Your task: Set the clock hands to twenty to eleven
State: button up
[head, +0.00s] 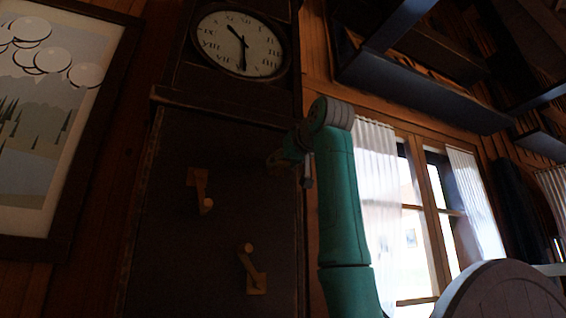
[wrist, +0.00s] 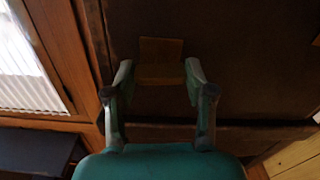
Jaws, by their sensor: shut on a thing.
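The clock face (head: 262,38) is pale with dark Roman numerals, high on a dark wooden case. Its shorter dark hand (head: 235,33) points up and left; the longer one (head: 244,60) points almost straight down. Two wooden cranks stick out of the case front, an upper left one (head: 201,190) and a lower one (head: 252,272). My gripper (head: 281,158) is at the right side of the case front, shut on a third wooden crank, mostly hidden behind it. In the wrist view, my gripper's fingers (wrist: 160,88) stand either side of this crank (wrist: 161,50).
A framed picture (head: 45,110) hangs on the left. A curtained window (head: 415,210) is on the right, with dark shelves (head: 420,90) above it. A round grey wooden back or top (head: 510,292) stands at the lower right.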

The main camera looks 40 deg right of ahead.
jog(key=m, duration=1.2)
jog(key=shift+m, duration=0.4)
dwell(0.3)
jog(key=o, duration=1.2)
jog(key=shift+c, duration=0.2)
jog(key=v, duration=1.2)
